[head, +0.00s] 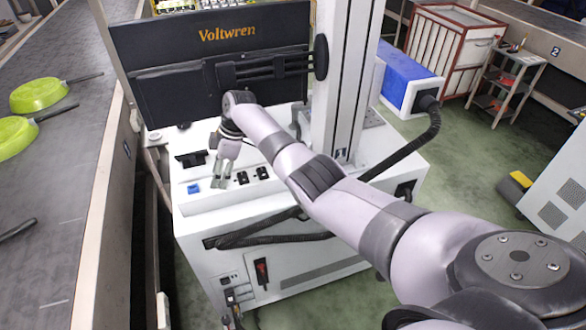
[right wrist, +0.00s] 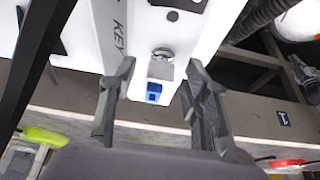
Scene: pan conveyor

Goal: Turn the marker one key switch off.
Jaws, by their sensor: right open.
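My right gripper (head: 221,182) is open, pointing down over the white top of the machine. In the right wrist view its two dark fingers (right wrist: 160,105) stand apart. A round silver fitting (right wrist: 162,53), which looks like the key switch, shows between and beyond the fingertips, apart from them. The switch's turned position cannot be read. My left gripper is not in view.
Black switches (head: 243,178) sit close to the right of the gripper. A black "Voltwren" panel (head: 220,55) rises behind. A conveyor (head: 70,110) with green pans (head: 40,94) runs along the left. A blue "1" sign (right wrist: 283,118) shows on the conveyor side.

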